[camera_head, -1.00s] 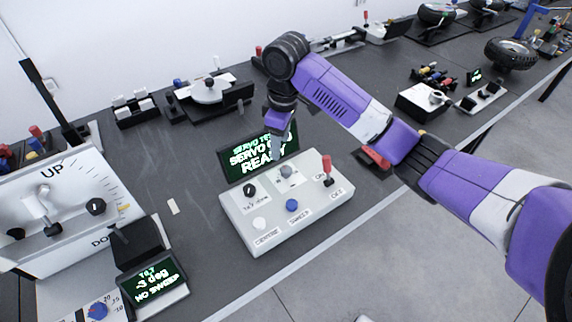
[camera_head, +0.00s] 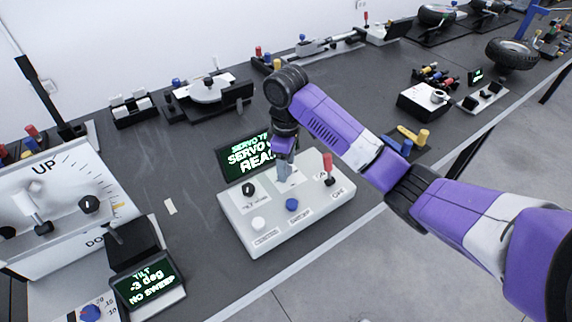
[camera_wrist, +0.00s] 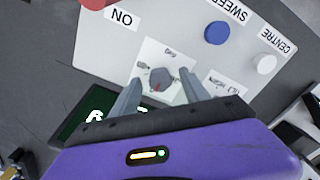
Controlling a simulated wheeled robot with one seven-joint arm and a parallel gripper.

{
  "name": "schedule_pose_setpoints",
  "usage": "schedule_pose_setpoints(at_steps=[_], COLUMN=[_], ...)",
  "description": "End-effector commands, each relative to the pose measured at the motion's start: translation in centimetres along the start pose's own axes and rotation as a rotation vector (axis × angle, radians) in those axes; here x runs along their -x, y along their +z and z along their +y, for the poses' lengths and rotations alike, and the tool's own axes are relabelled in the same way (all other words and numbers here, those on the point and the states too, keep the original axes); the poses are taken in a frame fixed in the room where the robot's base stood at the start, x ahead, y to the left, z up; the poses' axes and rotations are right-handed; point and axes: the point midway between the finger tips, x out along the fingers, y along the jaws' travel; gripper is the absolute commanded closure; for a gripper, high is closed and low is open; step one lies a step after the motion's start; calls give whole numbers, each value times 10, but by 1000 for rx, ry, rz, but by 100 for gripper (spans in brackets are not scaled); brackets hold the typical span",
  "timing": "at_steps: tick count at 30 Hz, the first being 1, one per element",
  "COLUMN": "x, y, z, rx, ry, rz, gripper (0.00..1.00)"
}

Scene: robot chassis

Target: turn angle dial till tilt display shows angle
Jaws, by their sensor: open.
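A white control box (camera_head: 240,228) stands on the dark bench. In the wrist view, a grey dial (camera_wrist: 160,79) with a red mark sits on a white scale label, whose small print is blurred. My gripper (camera_wrist: 160,77) is open, with one finger on each side of this dial; whether they touch it I cannot tell. In the head view, my gripper (camera_head: 284,172) points down over the box and hides the dial. The tilt display (camera_head: 148,285) at lower left reads TILT, -3 deg, NO SWEEP.
The box also has a black knob (camera_head: 249,189), a blue button (camera_head: 292,204), a white button (camera_head: 258,223) and a red switch (camera_head: 328,167). A servo tester screen (camera_head: 245,157) stands behind it. A panel (camera_head: 45,205) marked UP is at left.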

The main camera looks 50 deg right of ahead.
Motion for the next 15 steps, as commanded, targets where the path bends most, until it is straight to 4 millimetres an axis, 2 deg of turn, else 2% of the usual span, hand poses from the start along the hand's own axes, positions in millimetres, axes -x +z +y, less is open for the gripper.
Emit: schedule_pose_setpoints(at_steps=[3, 11, 15], x=[0, 0, 0], y=[0, 0, 0], z=[0, 0, 0], rx=[0, 1, -1], ry=[0, 0, 0], rz=[0, 0, 0], gripper=[48, 99, 100])
